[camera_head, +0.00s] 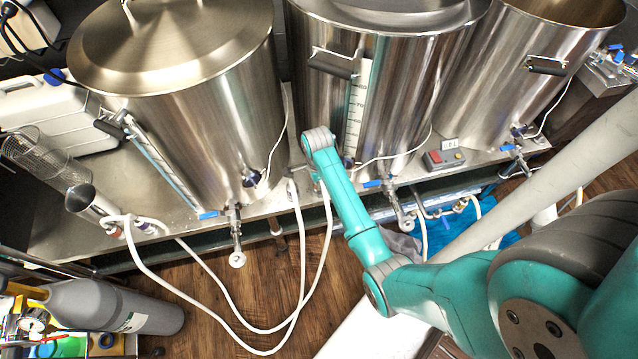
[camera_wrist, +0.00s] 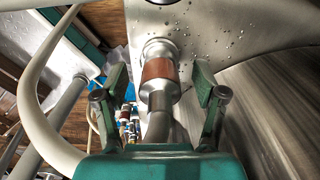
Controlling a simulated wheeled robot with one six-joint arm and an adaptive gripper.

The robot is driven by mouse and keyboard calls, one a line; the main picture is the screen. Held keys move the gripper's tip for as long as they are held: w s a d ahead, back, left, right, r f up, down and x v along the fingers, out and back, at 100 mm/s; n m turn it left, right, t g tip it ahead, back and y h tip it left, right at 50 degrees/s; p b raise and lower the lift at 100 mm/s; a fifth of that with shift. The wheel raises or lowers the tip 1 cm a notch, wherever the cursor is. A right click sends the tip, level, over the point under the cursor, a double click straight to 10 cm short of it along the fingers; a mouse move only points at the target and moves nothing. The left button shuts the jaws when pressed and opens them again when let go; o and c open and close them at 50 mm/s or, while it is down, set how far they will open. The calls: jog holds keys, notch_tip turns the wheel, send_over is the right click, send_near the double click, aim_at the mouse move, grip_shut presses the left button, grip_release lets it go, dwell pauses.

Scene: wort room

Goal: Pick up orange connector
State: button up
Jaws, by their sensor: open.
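The orange connector (camera_wrist: 158,72) is a metal fitting with an orange-brown band. It shows upright in the upper middle of the wrist view, with a grey hose or stem running down from it. My gripper (camera_wrist: 160,80) is open in the wrist view, with one green finger on each side of the connector. There is a visible gap on both sides, and neither finger appears to touch it. How far the connector lies in depth between the fingers is hard to tell. In the head view my teal arm hides the gripper, and I cannot make out this connector there.
Large steel kettles (camera_head: 185,110) stand on a steel bench (camera_head: 55,225) around my arm. White hoses (camera_head: 140,272) loop over the bench edge to the wooden floor. A pale hose (camera_wrist: 32,90) curves along the left of the wrist view. A grey cylinder (camera_head: 115,305) lies at lower left.

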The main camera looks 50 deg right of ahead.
grip_shut()
dwell(0.3)
notch_tip(320, 180, up, 10)
dwell(0.5)
